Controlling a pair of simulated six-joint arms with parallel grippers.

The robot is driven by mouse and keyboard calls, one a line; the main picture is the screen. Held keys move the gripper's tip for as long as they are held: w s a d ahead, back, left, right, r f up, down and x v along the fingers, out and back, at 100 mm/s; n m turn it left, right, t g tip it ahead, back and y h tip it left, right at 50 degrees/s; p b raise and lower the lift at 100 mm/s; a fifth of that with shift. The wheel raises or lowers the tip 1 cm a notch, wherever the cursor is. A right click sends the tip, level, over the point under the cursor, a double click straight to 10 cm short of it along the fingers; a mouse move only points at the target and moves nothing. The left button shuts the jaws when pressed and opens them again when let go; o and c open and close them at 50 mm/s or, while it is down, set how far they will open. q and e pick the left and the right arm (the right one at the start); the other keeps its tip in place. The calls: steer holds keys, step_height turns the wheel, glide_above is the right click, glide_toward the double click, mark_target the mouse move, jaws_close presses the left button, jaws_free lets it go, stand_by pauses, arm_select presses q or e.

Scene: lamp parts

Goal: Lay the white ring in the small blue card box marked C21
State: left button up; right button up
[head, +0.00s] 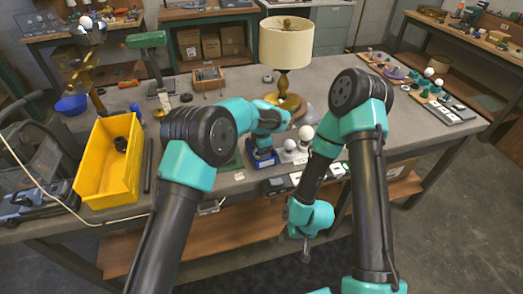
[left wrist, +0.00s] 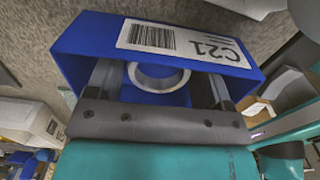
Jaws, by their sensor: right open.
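The small blue card box (left wrist: 82,45) marked C21 fills the upper part of the left wrist view; its white label faces the camera. It also shows, small, at the table's front edge in the head view (head: 263,159). The white ring (left wrist: 158,84) appears inside the box, against its blue inner surface; its lower part is cut off by my gripper body. My left gripper (left wrist: 160,85) is at the box, its two fingers spread either side of the ring with gaps. My right gripper (head: 306,252) is open and empty, hanging low in front of the table.
White bulbs (head: 305,133) stand just right of the blue box. A brass lamp with a cream shade (head: 285,44) stands behind it. A yellow bin (head: 105,170) is on the left of the table. Small parts lie along the front edge. The table's right middle is fairly clear.

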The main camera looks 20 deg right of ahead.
arm_select(q)
steer(key=shift+o, duration=0.9)
steer(key=shift+r, duration=0.1)
step_height(320, 180, up, 12)
stand_by(0.4)
